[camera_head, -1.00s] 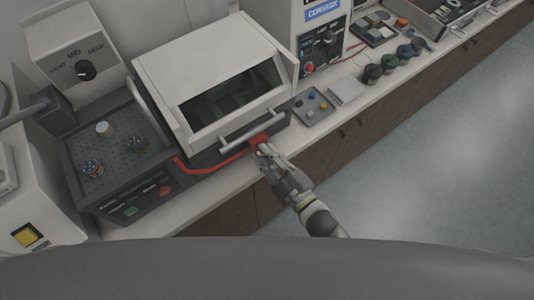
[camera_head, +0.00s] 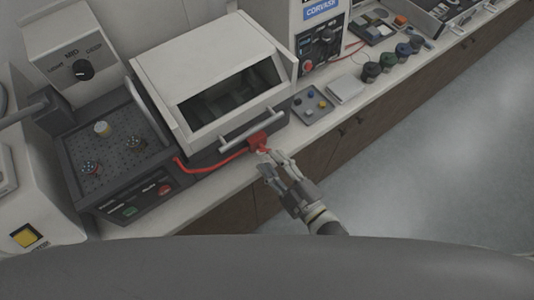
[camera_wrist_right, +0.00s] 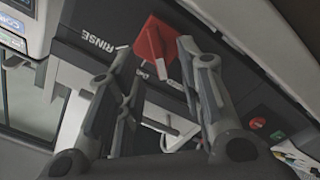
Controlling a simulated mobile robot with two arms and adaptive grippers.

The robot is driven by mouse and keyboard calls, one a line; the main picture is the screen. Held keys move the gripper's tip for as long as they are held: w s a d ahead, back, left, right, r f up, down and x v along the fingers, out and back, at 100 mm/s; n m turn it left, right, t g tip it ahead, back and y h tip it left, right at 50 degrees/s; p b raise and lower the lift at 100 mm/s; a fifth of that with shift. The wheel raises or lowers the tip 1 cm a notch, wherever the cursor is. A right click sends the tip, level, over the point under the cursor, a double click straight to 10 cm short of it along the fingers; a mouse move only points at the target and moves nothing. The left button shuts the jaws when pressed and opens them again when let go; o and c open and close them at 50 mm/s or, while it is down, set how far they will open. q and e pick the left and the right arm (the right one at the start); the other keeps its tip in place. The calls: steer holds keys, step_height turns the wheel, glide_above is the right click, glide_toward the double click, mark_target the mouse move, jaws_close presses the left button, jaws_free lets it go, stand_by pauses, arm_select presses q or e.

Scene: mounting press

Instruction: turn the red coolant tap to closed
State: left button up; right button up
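The red coolant tap (camera_head: 257,140) is a small red block with a lever on the front of the white-hooded machine, at the right end of a red hose. In the right wrist view the red tap (camera_wrist_right: 154,42) sits just beyond the fingertips, its paler lever end pointing toward my gripper, near the word RINSE. My right gripper (camera_head: 272,159) is at the bench's front edge, just below and right of the tap. In the wrist view its fingers (camera_wrist_right: 155,55) are spread apart with nothing gripped between them. Contact with the tap cannot be told. My left gripper is out of view.
The white-hooded machine (camera_head: 205,75) has a handle bar (camera_head: 252,124) just above the tap. The perforated tray unit (camera_head: 120,150) stands to its left. A small grey tray with coloured pieces (camera_head: 311,104) lies to the right. Open floor (camera_head: 420,170) lies in front.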

steer(key=v, duration=0.8)
steer(key=shift+s, duration=0.2)
steer(key=shift+d, duration=0.1)
steer(key=s+d+f+m+g+h+b, duration=0.1)
steer(key=d+f+m+g+h, duration=0.15)
steer(key=f, duration=0.65)
steer(key=s+d+f+m+g+h, duration=0.15)
steer(key=d+f, duration=0.25)
steer(key=f, duration=0.6)
steer(key=s+d+f+m+g+h+b, duration=0.1)
steer(key=d+f+m+h, duration=0.25)
steer(key=f, duration=0.55)
steer(key=s+d+f+m+g+h, duration=0.1)
steer(key=s+d+f+m+g, duration=0.2)
steer(key=s+f, duration=0.5)
steer(key=s+d+f+m+g+h, duration=0.2)
steer(key=s+f+g, duration=0.3)
steer(key=s+f, duration=0.4)
steer(key=s+d+m, duration=0.1)
steer(key=s, duration=0.1)
steer(key=shift+s+d+g+b, duration=0.3)
steer(key=shift+s+d+b, duration=0.05)
steer(key=shift+s+d, duration=0.05)
